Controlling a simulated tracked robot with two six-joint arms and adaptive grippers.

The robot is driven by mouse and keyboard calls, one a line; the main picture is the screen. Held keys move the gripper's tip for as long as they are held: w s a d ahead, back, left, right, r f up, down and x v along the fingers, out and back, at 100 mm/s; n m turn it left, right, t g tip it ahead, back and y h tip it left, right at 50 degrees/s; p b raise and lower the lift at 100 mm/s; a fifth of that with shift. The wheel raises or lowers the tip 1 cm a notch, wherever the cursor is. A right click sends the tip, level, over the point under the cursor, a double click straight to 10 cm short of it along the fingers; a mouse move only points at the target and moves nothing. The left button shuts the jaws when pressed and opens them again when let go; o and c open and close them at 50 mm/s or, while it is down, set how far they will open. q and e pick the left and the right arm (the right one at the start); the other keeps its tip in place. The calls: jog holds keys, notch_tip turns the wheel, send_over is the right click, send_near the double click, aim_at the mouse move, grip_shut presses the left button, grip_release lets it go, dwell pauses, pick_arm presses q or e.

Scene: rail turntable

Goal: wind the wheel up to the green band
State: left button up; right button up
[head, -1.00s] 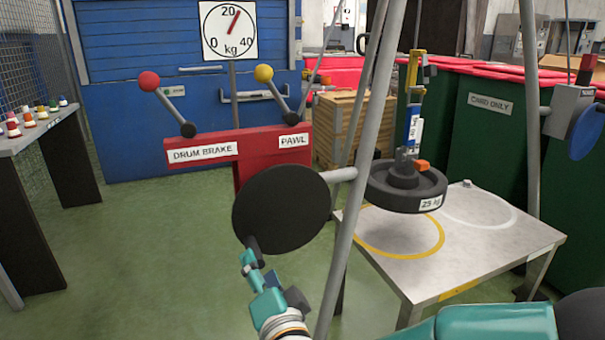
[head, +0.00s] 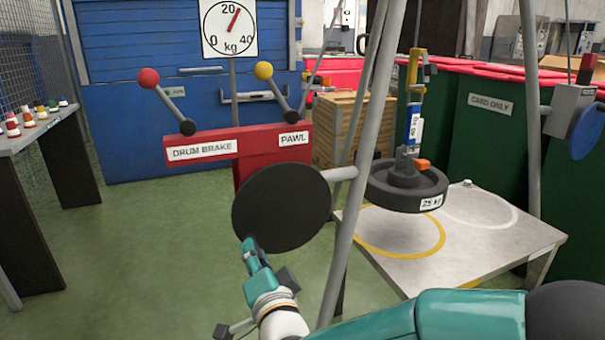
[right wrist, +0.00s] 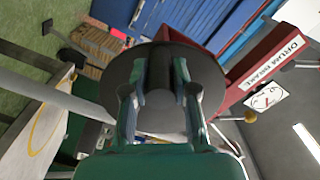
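The wheel, a black disc (head: 282,208), stands beside a grey leg in the head view. Its dark crank handle (right wrist: 160,75) shows in the right wrist view, between the two fingers of my right gripper (right wrist: 159,95). The fingers lie close along both sides of the handle and look closed on it. In the head view my right gripper (head: 250,248) is at the wheel's lower left edge and hides the handle. A black weight (head: 405,187) marked 25 kg hangs above the table. The dial (head: 229,29) has its red needle just right of 20. I cannot make out a green band.
A red panel (head: 238,160) carries a red-knobbed drum brake lever (head: 168,103) and a yellow-knobbed pawl lever (head: 280,92) behind the wheel. Grey legs (head: 350,215) stand close right of it. A metal table (head: 480,250) with yellow and white rings stands at right.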

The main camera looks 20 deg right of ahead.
jog(key=shift+f, duration=0.1)
grip_shut()
jog(key=shift+a+r+m+b, duration=0.15)
jog(key=shift+r+m+b, duration=0.25)
jog(key=shift+m, duration=0.2)
jog(key=shift+a+r+m, duration=0.2)
jog(key=shift+r+m, duration=0.2)
jog(key=o, duration=0.9)
grip_release()
jog(key=shift+r, duration=0.1)
jog(key=shift+s, duration=0.15)
